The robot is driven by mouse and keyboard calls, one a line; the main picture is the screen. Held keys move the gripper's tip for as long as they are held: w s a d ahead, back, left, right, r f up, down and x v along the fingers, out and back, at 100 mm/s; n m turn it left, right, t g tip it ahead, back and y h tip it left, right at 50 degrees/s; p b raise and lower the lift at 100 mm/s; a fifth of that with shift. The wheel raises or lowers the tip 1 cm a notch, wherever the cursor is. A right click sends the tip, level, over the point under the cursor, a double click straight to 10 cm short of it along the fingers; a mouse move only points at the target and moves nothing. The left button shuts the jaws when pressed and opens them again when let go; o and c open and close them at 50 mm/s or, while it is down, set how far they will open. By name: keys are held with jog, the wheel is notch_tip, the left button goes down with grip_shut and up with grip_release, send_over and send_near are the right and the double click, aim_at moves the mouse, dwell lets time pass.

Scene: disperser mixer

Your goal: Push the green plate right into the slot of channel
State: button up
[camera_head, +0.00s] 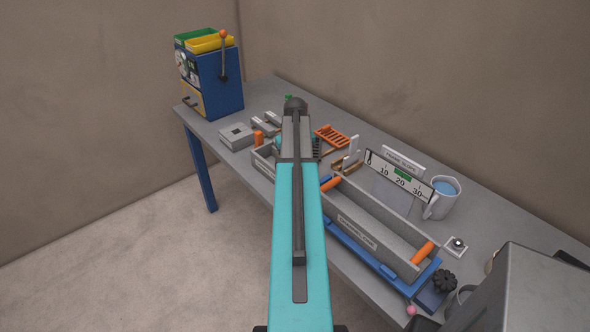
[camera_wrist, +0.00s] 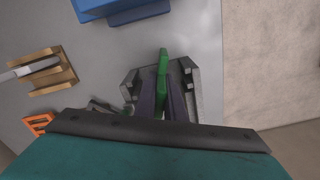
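In the wrist view a narrow green plate (camera_wrist: 163,66) points away from my gripper (camera_wrist: 163,78). Dark finger surfaces lie close on both sides of it, with grey angular parts further out to the left and right. The fingers look shut on the plate. In the head view my teal arm hides the gripper, and a small green bit (camera_head: 289,97) shows beside the arm's dark upper end; I cannot tell whether it is the plate. I cannot make out the channel or its slot for certain in either view.
A blue machine (camera_head: 216,80) stands at the far end. The wrist view shows bare floor on the right.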

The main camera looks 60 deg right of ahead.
jog(key=o, duration=0.4)
jog(key=shift+r+p, duration=3.55)
jog(key=shift+r, duration=2.6)
